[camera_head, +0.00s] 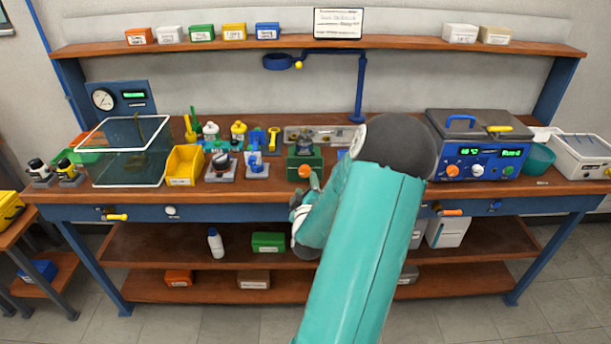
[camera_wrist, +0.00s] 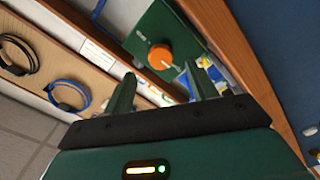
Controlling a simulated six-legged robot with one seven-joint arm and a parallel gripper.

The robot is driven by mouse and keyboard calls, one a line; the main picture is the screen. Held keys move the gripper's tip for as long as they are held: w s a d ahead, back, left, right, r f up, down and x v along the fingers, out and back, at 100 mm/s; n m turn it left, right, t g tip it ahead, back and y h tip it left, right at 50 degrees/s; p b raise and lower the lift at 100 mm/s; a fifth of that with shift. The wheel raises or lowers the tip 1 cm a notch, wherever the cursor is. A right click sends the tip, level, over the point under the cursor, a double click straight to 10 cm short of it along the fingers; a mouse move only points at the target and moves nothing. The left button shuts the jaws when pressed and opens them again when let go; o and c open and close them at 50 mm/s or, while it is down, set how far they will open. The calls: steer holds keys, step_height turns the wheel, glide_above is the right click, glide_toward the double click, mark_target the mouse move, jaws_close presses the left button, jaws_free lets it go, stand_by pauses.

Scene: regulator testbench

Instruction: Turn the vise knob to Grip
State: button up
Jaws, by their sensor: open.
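The vise is a green block (camera_head: 304,157) standing on the bench, left of my arm in the head view. Its orange round knob (camera_head: 305,171) is on the front face. In the wrist view the knob (camera_wrist: 160,57) shows a white pointer line on the green face (camera_wrist: 150,35), with small marks beside it too blurred to read. My gripper (camera_wrist: 163,85) is open and empty, its two green fingers apart, with the knob beyond the fingertips and between them. In the head view my gripper (camera_head: 312,183) is small and partly hidden by my arm, in front of the bench edge below the knob.
A yellow bin (camera_head: 185,165) and a glass tank (camera_head: 128,152) stand left of the vise. A blue control box (camera_head: 480,145) stands to the right. In the wrist view, coiled cables (camera_wrist: 68,95) show at the left.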

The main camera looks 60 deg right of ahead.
mark_target(305, 173)
steer(key=x, duration=0.6)
steer(key=c, duration=1)
